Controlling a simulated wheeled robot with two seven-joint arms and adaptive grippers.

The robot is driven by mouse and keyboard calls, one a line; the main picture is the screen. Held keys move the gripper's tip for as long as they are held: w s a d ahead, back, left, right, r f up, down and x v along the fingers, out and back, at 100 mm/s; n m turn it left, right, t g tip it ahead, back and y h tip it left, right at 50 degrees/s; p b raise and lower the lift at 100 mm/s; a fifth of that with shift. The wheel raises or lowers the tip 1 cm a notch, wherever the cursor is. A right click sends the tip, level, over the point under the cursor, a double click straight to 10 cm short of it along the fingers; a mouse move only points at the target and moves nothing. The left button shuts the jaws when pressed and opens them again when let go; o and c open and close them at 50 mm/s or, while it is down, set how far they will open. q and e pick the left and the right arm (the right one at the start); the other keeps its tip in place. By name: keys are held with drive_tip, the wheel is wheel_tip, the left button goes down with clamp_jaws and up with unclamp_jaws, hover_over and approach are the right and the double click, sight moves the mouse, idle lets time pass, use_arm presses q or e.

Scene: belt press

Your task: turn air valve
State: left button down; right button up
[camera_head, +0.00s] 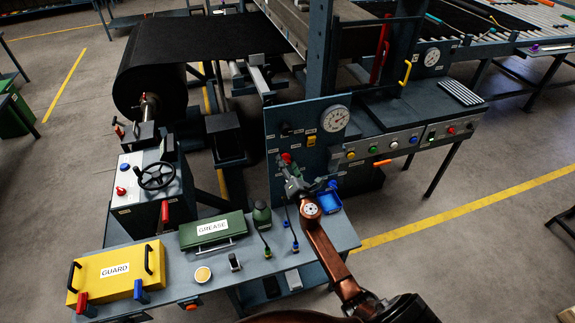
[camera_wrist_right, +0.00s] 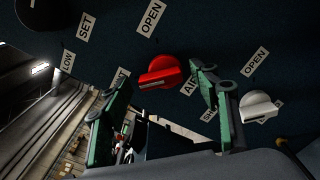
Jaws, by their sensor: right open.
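A red knob (camera_wrist_right: 160,72) on the dark panel shows in the right wrist view, with an OPEN label above it and a partly hidden label reading AI beside it. It also shows in the head view (camera_head: 286,158). My right gripper (camera_head: 294,183) is open in front of the panel, just below the red knob. In the wrist view its green fingers (camera_wrist_right: 160,84) stand apart on either side of the knob, and I see no clear contact. My left gripper is not in view.
A white knob (camera_wrist_right: 258,107) sits right of the fingers in the wrist view. The panel (camera_head: 277,125) also carries a round gauge (camera_head: 335,118).

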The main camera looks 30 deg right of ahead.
drive_tip(key=shift+c, duration=0.5)
drive_tip(key=c, duration=1.1)
drive_tip(key=shift+o, duration=0.2)
drive_tip(key=shift+m, duration=0.4)
drive_tip(key=m, duration=0.2)
drive_tip(key=shift+d+m+b, duration=0.1)
drive_tip(key=shift+m+b, duration=0.25)
drive_tip(key=shift+m, duration=0.05)
drive_tip(key=m, duration=0.3)
drive_tip(key=shift+d+m, duration=0.15)
drive_tip(key=shift+m, duration=0.15)
drive_tip(key=m, duration=0.5)
drive_tip(key=shift+s+d+m, duration=0.1)
drive_tip(key=shift+d+m, duration=0.05)
drive_tip(key=shift+m, duration=0.15)
drive_tip(key=m, duration=0.5)
drive_tip(key=shift+d+f, duration=0.1)
drive_tip(key=shift+f, duration=0.1)
drive_tip(key=shift+m, duration=0.3)
